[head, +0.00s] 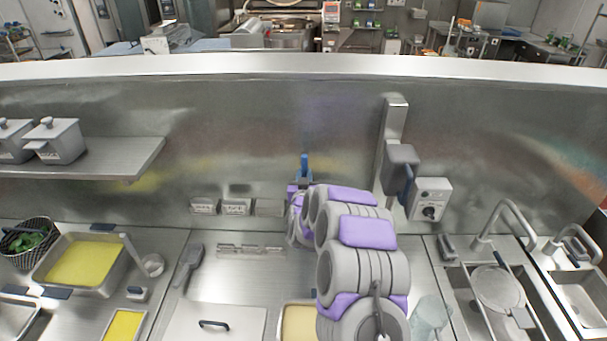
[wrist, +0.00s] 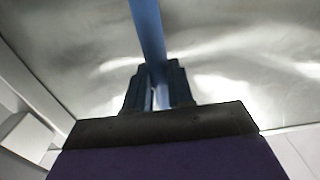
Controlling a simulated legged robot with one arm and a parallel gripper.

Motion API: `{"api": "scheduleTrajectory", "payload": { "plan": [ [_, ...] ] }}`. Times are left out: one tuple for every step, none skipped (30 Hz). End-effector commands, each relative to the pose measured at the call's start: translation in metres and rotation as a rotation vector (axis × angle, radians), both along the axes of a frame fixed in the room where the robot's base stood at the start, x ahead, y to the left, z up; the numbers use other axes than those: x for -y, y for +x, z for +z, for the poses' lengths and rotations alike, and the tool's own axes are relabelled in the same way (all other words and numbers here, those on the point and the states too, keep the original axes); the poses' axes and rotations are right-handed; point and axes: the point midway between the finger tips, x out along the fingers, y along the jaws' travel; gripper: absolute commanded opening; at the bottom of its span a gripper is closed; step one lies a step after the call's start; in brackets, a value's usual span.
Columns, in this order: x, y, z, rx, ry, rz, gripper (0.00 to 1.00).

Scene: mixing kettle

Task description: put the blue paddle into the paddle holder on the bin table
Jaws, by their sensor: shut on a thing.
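The blue paddle shows in the head view (head: 304,165) as a short upright blue piece above the far end of my arm, in front of the steel back wall. In the wrist view its blue shaft (wrist: 148,30) rises upward, slightly tilted, out of my gripper (wrist: 157,80). The dark fingers are shut on the shaft. In the head view my arm hides the gripper and the lower part of the paddle. I cannot tell for sure which fitting is the paddle holder. A slotted metal rack (head: 250,250) lies on the counter left of my arm.
Small metal boxes (head: 236,207) line the wall base. A lidded bin (head: 215,322) and a yellow-filled pan (head: 85,262) stand left. A control box (head: 430,199), a clear container (head: 431,318) and a sink (head: 492,292) are right. A shelf (head: 120,160) juts out upper left.

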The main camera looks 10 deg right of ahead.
Motion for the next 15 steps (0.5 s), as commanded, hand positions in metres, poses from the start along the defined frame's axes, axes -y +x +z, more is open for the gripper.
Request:
{"api": "scheduleTrajectory", "payload": {
  "plan": [
    [0.000,0.000,-0.006,0.000,0.000,0.000,0.00],
    [0.000,0.000,-0.008,0.000,0.000,0.000,0.00],
    [0.000,0.000,-0.011,0.000,0.000,0.000,0.00],
    [0.000,0.000,-0.014,0.000,0.000,0.000,0.00],
    [0.000,0.000,-0.016,0.000,0.000,0.000,0.00],
    [0.000,0.000,-0.019,0.001,0.000,0.000,0.00],
    [0.000,0.000,-0.021,0.000,0.000,0.000,0.00],
    [0.000,0.000,-0.024,0.001,0.000,0.000,0.00],
    [0.000,0.000,-0.026,0.001,0.000,0.000,0.00],
    [0.000,0.000,-0.027,0.001,0.000,0.000,0.00],
    [0.000,0.000,-0.028,0.001,0.000,0.000,0.00],
    [0.000,0.000,-0.028,0.002,0.001,0.000,0.00],
    [0.000,0.000,-0.028,0.002,0.001,0.000,0.00],
    [0.000,0.000,-0.027,0.002,0.001,0.000,0.00],
    [0.000,0.000,-0.027,0.002,0.001,0.000,0.00]
  ]
}}
